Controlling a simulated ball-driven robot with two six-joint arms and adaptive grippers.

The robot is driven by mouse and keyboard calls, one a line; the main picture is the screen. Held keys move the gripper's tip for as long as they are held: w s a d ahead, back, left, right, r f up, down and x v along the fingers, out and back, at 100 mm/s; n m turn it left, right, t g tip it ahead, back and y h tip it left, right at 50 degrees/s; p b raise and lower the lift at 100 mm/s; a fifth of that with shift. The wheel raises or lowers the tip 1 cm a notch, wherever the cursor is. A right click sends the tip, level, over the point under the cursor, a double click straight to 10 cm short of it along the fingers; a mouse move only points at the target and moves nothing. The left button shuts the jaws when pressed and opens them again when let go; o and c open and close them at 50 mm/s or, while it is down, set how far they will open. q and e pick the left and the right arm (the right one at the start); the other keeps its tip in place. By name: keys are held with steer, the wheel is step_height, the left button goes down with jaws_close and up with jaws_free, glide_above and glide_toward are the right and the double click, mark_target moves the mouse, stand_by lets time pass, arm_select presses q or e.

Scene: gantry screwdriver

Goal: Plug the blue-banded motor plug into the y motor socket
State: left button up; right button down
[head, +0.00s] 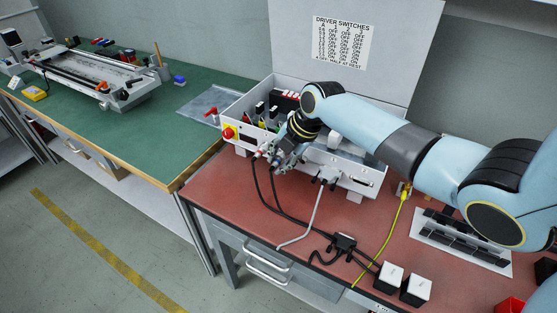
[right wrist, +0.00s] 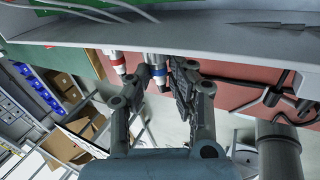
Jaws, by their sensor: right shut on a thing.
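My right gripper (head: 280,158) is at the front of the open controller box (head: 345,177), low on its left part. In the right wrist view its two fingers (right wrist: 163,84) are shut on the blue-banded plug (right wrist: 157,70), a metal barrel with a blue ring. The plug's end points at the box's front panel. The fingers and panel edge hide the socket, so I cannot tell how far the plug is in. A red-banded plug (right wrist: 118,63) is beside it, at the same panel. My left gripper is not in view.
Two black cables (head: 257,190) hang from the box front. A grey connector (head: 327,174) with a grey cable is right of the gripper. A black cable splitter (head: 344,242) and white blocks (head: 389,276) lie on the red bench mat (head: 225,190). A green bench (head: 130,125) stands left.

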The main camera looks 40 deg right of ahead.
steer(key=shift+w+d, duration=0.1)
steer(key=shift+d, duration=0.25)
stand_by(0.3)
steer(key=c, duration=1.1)
jaws_free()
steer(key=p+v, duration=0.5)
steer(key=shift+d+r, duration=0.1)
steer(key=shift+r, duration=0.15)
